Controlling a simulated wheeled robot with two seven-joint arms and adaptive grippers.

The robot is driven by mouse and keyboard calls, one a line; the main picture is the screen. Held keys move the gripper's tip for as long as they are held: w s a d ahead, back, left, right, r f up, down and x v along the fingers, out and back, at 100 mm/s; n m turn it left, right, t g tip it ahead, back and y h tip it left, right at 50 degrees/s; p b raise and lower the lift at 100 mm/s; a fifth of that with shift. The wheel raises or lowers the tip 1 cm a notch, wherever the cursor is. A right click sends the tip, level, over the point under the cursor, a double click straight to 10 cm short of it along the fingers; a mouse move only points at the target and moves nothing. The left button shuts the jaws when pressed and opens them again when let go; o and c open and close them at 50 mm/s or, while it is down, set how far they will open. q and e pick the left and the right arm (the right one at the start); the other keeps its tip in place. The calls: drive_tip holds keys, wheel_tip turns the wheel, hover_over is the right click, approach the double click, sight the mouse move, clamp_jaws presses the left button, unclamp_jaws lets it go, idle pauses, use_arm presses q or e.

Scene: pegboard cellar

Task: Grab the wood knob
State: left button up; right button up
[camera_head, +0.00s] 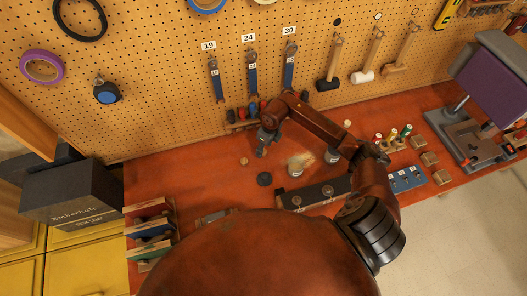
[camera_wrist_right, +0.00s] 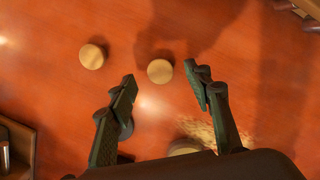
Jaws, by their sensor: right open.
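A small light wood knob (camera_head: 244,161) lies on the red-brown bench top in the head view, left of my right gripper (camera_head: 262,149). In the right wrist view two round tan pieces show, one at the left (camera_wrist_right: 91,56) and one near the middle (camera_wrist_right: 160,71). I cannot tell which of them is the knob in the head view. My right gripper (camera_wrist_right: 160,88) is open and empty, pointing down at the bench. The middle piece appears between and beyond its fingertips, apart from them. My left gripper is not in view.
A black disc (camera_head: 264,179), a can (camera_head: 295,168) and a dark block with holes (camera_head: 313,194) stand near the gripper. A screwdriver rack (camera_head: 243,123) is behind it, below the pegboard (camera_head: 150,100). The bench left of the knob is clear.

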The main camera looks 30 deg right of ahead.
drive_tip(key=shift+w+f, duration=0.15)
drive_tip(key=shift+f, duration=1.1)
drive_tip(key=shift+c, duration=0.4)
drive_tip(key=c, duration=0.8)
